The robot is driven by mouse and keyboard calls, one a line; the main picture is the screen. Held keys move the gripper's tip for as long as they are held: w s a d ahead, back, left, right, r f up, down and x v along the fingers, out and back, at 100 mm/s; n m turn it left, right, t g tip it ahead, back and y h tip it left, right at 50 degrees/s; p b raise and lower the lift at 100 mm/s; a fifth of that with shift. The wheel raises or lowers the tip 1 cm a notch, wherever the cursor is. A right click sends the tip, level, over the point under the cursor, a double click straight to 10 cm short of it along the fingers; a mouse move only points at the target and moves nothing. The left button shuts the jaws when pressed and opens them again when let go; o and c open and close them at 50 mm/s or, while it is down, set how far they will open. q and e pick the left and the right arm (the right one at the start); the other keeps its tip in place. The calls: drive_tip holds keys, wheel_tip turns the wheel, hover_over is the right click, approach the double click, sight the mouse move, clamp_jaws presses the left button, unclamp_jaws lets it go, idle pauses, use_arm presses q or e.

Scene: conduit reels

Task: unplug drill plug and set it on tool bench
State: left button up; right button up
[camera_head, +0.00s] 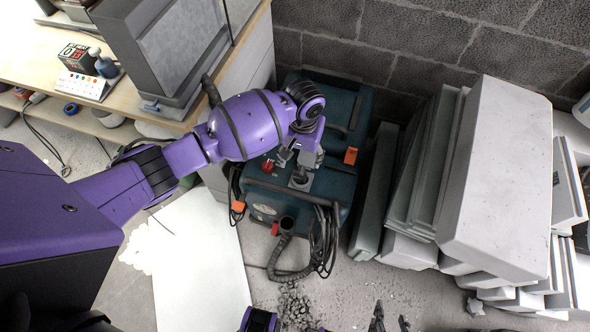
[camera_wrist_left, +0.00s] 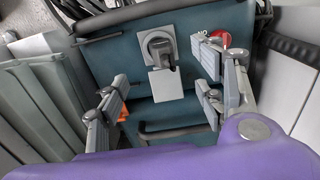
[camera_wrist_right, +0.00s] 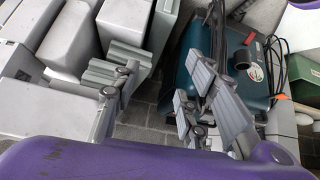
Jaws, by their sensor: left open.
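A dark plug (camera_wrist_left: 163,52) sits in a light grey socket plate on top of a teal machine, and no cord can be made out clearly from it. The plug also shows in the head view (camera_head: 300,174). My left gripper (camera_head: 302,156) is directly above the machine top by the plug. In the left wrist view its fingers (camera_wrist_left: 163,85) are spread on either side, with the plug a little beyond them, not gripped. My right gripper (camera_head: 390,320) is low at the bottom edge, its fingers apart and empty in the right wrist view (camera_wrist_right: 150,90). The wooden tool bench (camera_head: 30,42) is at upper left.
The teal machine (camera_head: 335,188) has a red knob, a hose (camera_head: 290,272) and hanging black cables. Grey cases (camera_head: 495,180) are stacked to the right. A box, bottle and white device (camera_head: 83,86) stand on the bench, beside a large grey unit (camera_head: 170,50). A brick wall is behind.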

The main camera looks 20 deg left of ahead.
use_arm(q)
drive_tip(key=shift+r, duration=0.65)
